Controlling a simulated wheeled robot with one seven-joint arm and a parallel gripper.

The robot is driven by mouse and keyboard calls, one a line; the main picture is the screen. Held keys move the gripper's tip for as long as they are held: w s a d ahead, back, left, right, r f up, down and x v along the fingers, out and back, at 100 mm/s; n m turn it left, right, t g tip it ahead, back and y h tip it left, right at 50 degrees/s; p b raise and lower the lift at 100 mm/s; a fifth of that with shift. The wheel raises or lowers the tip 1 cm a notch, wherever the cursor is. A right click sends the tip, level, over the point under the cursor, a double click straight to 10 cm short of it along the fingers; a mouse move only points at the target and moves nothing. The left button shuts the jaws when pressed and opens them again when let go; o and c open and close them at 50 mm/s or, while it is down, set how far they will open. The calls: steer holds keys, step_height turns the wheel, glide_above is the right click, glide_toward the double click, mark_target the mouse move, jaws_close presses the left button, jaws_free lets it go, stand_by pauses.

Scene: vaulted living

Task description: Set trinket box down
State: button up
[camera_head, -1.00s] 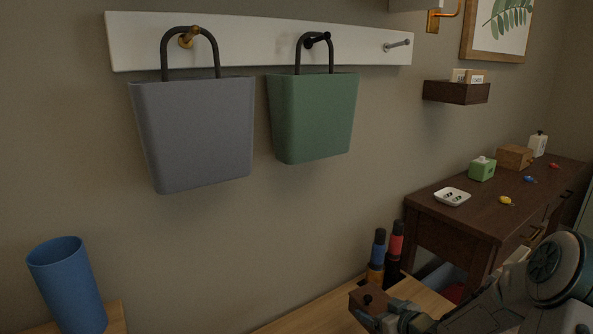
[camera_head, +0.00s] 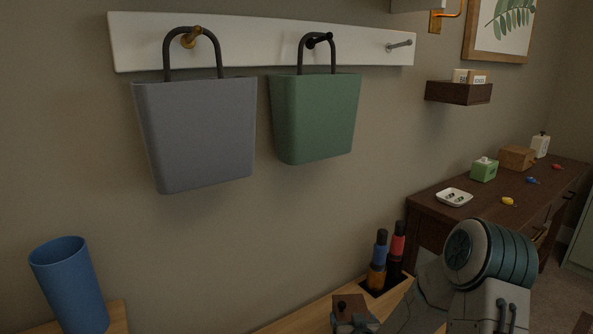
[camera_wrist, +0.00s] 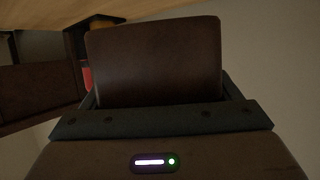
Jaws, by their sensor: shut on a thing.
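In the head view the trinket box (camera_head: 347,306) is at the bottom, right of centre, above or at the light wooden surface. My gripper (camera_head: 352,324) is shut on it. In the wrist view the trinket box (camera_wrist: 155,60) fills the middle, between the fingers of my gripper (camera_wrist: 158,100). Whether its underside touches the surface cannot be told.
The light wooden surface (camera_head: 296,320) holds several bottles (camera_head: 379,262) in a dark recess near the box. A blue cup (camera_head: 70,285) stands left. Grey (camera_head: 200,135) and green (camera_head: 315,118) bins hang above. A dark desk (camera_head: 440,215) with small items is right.

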steer(key=s+r+p, duration=0.2)
steer(key=r+p, duration=0.8)
steer(key=s+r+p, duration=0.3)
steer(key=r+p, duration=0.6)
steer(key=r, duration=0.2)
steer(key=shift+a+r+p, duration=0.2)
steer(key=shift+r+p, duration=0.05)
steer(key=shift+p, duration=0.15)
steer(key=shift+s+d, duration=0.15)
